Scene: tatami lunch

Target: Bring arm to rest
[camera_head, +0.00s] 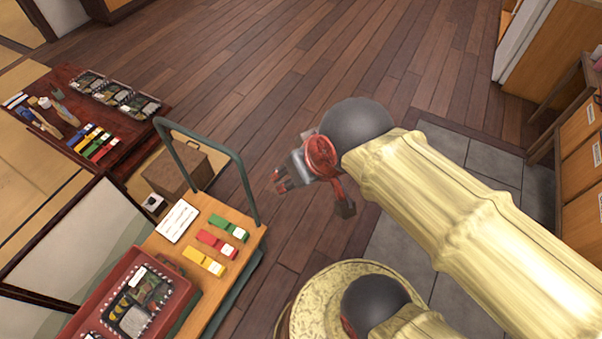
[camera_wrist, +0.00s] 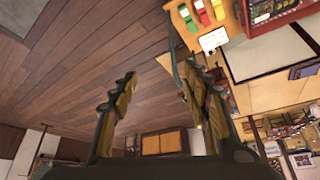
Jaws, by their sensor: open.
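My gripper (camera_head: 283,179) hangs over the dark wooden floor in the head view, to the right of the wooden cart's green handle. In the wrist view my gripper (camera_wrist: 155,100) shows its two fingers spread apart, with nothing between them. My arm reaches in from the lower right of the head view, in a pale yellow cover with dark round joints. The gripper touches nothing that I can see.
A wooden cart (camera_head: 236,262) holds colored blocks, a white card (camera_head: 178,221) and a red tray (camera_head: 119,283). A dark low table (camera_head: 77,85) with boxed lunches stands at the left. A brown box (camera_head: 187,166) sits between them. Cabinets (camera_head: 580,170) line the right; open floor lies behind.

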